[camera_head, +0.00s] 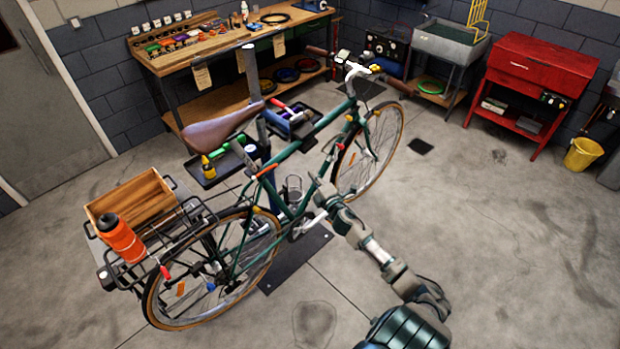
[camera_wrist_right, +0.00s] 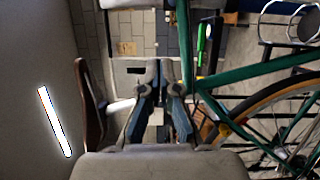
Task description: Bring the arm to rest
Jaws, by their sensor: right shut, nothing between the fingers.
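My right arm reaches in from the lower right in the head view. Its gripper (camera_head: 318,185) is beside the green bike frame (camera_head: 290,151), near the crank area. In the right wrist view the fingers of the gripper (camera_wrist_right: 156,72) are closed together with nothing between them. The green frame tubes (camera_wrist_right: 255,74) show to their right there and the brown saddle (camera_wrist_right: 91,105) to their left. Whether the gripper touches the frame I cannot tell. My left gripper is not in view.
The bike has a rear rack with a wooden crate (camera_head: 103,205) and an orange bottle (camera_head: 121,238). A workbench (camera_head: 210,52) stands behind it, with a red cabinet (camera_head: 535,65) and yellow bucket (camera_head: 582,155) at right. The floor (camera_head: 500,250) at right is clear.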

